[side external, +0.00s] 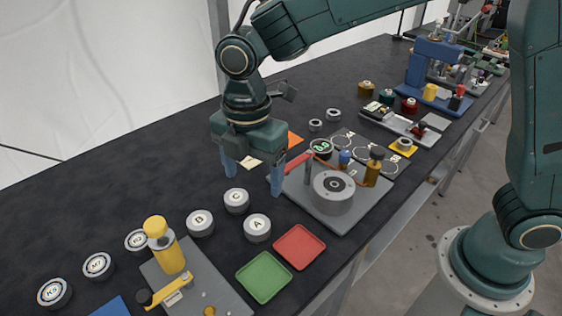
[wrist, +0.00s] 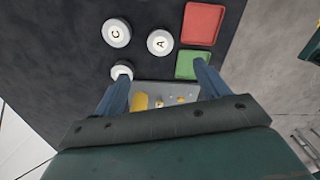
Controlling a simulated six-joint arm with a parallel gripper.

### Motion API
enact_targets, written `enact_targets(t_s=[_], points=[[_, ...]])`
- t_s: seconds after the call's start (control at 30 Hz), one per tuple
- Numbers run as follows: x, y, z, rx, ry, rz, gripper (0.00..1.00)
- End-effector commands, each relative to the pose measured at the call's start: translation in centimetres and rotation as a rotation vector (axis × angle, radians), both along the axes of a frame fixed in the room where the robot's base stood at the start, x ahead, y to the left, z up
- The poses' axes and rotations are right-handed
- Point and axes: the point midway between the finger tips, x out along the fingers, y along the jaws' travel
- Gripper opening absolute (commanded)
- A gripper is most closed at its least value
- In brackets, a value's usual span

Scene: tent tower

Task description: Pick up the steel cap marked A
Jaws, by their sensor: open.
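The steel cap marked A (side external: 257,228) is a short grey cylinder with a white top, upright on the dark table. In the wrist view cap A (wrist: 160,42) shows ahead of the fingers, between cap C (wrist: 116,33) and the red tray. My gripper (side external: 252,178) is open and empty, above the table and behind cap A in the side view. Its blue fingers (wrist: 160,72) stand wide apart in the wrist view. Cap B (side external: 200,222) is left of A. Cap C also shows behind A in the side view (side external: 236,200).
A red tray (side external: 300,247) and a green tray (side external: 264,277) lie close to cap A. A grey plate with a yellow post (side external: 165,246) stands at front left. A fixture with a large steel cylinder (side external: 333,192) is right of the gripper.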

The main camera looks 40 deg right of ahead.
Motion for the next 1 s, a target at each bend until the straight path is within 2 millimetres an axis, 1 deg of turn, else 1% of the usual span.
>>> enact_targets(t_s=[0.3,0.5,0.63,0.87,1.0], points=[[-0.1,-0.1,-4.6,-0.002,0.005,-0.002,0.74],[0.0,0.0,-6.9,-0.002,0.002,-0.002,0.74],[0.0,0.0,-7.5,0.000,0.001,-0.002,0.74],[0.0,0.0,-7.7,0.000,0.001,-0.002,0.74],[-0.1,0.0,-8.5,0.000,0.001,-0.002,0.74]])
